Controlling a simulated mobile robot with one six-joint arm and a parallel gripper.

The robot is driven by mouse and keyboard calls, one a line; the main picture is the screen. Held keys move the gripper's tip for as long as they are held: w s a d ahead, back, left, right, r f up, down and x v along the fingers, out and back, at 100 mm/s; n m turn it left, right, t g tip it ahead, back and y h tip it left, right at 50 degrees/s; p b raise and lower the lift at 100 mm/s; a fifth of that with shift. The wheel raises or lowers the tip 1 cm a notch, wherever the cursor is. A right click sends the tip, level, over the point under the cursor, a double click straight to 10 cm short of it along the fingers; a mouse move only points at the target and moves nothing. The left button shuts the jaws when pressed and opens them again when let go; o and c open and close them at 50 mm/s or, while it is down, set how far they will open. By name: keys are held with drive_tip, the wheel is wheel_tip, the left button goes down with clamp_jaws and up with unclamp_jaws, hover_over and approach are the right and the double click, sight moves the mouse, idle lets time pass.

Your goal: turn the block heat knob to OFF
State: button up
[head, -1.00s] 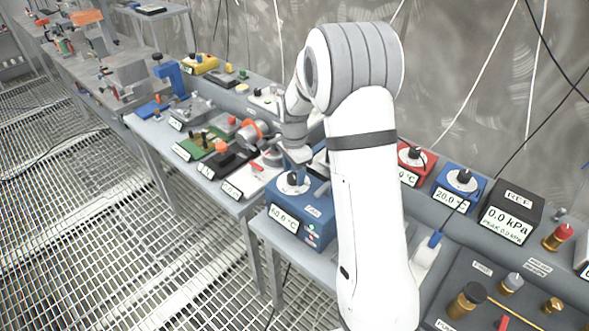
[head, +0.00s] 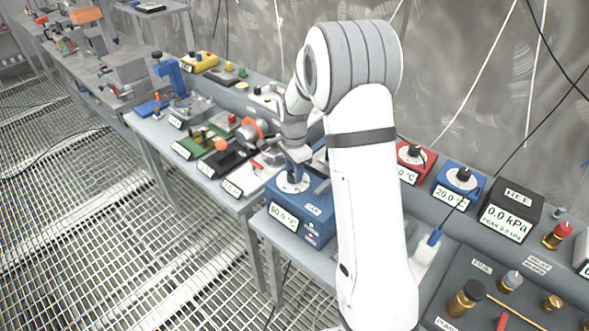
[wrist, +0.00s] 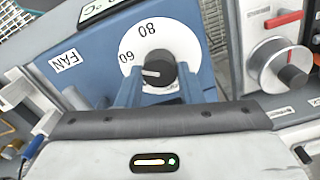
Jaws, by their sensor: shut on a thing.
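The block heat knob is a black round knob with a pale pointer mark (wrist: 158,70), in the middle of a white dial (wrist: 185,42) on a blue box (head: 318,207). The dial shows 60 and 80, and the pointer faces the left side, near the 60. The box's display (head: 284,216) appears to read 60.0 °C. My gripper (wrist: 157,84) is shut on the knob, one finger on each side. In the head view my gripper (head: 294,177) is over the dial, and the knob is mostly hidden. The OFF mark cannot be made out.
To the right in the wrist view is a grey unit with a dark and red knob (wrist: 288,66). In the head view, a red box (head: 412,160) and a blue box (head: 461,183) stand behind my arm. A bench of devices lies left; the grated floor (head: 120,240) is clear.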

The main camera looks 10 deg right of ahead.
drive_tip(key=n+b, duration=0.1)
drive_tip(key=n, duration=0.2)
drive_tip(key=shift+w+b, duration=0.1)
drive_tip(key=shift+b, duration=0.3)
drive_tip(key=n+b, duration=0.1)
drive_tip(key=n, duration=0.2)
drive_tip(key=shift+n+b, duration=0.3)
drive_tip(key=n+b, duration=0.1)
drive_tip(key=n, duration=0.2)
drive_tip(key=shift+n, duration=0.3)
drive_tip(key=n+b, duration=0.1)
drive_tip(key=n, duration=0.2)
drive_tip(key=shift+w+a+r+n, duration=0.1)
drive_tip(key=shift+n, duration=0.3)
drive_tip(key=n+b, duration=0.1)
drive_tip(key=n, duration=0.9)
drive_tip(key=shift+r+b, duration=0.1)
drive_tip(key=shift+b, duration=0.3)
